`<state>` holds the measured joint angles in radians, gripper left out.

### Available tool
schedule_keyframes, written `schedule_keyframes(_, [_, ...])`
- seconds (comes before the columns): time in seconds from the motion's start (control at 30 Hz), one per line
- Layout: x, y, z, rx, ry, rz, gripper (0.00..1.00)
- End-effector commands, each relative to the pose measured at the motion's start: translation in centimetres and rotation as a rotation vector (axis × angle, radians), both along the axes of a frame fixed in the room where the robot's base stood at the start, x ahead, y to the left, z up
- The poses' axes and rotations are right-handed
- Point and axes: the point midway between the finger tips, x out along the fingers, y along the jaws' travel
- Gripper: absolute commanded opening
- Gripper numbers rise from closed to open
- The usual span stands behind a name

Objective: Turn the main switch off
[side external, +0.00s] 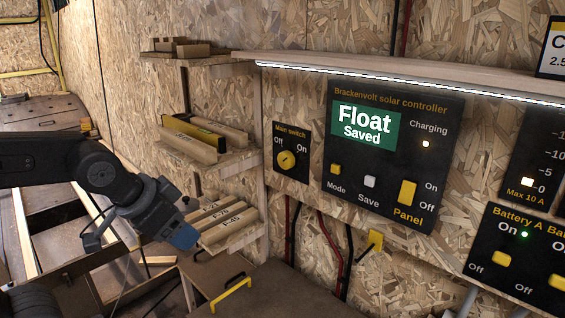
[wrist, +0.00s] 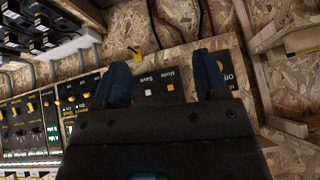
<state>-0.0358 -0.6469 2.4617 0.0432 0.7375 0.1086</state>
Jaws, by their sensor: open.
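The main switch panel (side external: 291,172) is a small black plate on the chipboard wall in the side view. Its round yellow knob (side external: 286,160) sits below the labels Off at left and On at right; I cannot tell surely which its dark mark points to. My gripper (side external: 185,237) is left of and below the switch, apart from it, with blue fingertips. In the wrist view my gripper (wrist: 164,78) is open and empty, its two blue fingers well apart. A dark panel with part of a label shows beside the right finger, mostly hidden; I cannot be sure it is the switch.
The solar controller (side external: 392,150) is right of the switch, reading "Float Saved". Wooden shelves (side external: 212,160) with labelled blocks jut out between my gripper and the switch. A lit ledge (side external: 400,77) runs above. Battery switches (side external: 520,255) are at lower right. Cables hang below.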

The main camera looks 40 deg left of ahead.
Motion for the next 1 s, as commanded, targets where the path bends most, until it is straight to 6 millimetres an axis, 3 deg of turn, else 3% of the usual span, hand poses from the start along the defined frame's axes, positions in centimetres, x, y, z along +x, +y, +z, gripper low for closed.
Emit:
schedule_keyframes(0.17, [8.8,3.7,0.2,0.255,-0.173,-0.165,0.84])
schedule_keyframes(0.3, [15.3,6.7,-0.1,0.494,-0.313,-0.322,0.84])
schedule_keyframes(0.5, [22.6,10.7,-2.0,0.842,-0.496,-0.539,0.84])
schedule_keyframes(0.7, [26.5,13.4,-4.7,1.138,-0.658,-0.688,0.84])
schedule_keyframes(1.0, [27.8,14.6,-6.3,1.31,-0.762,-0.747,0.84])
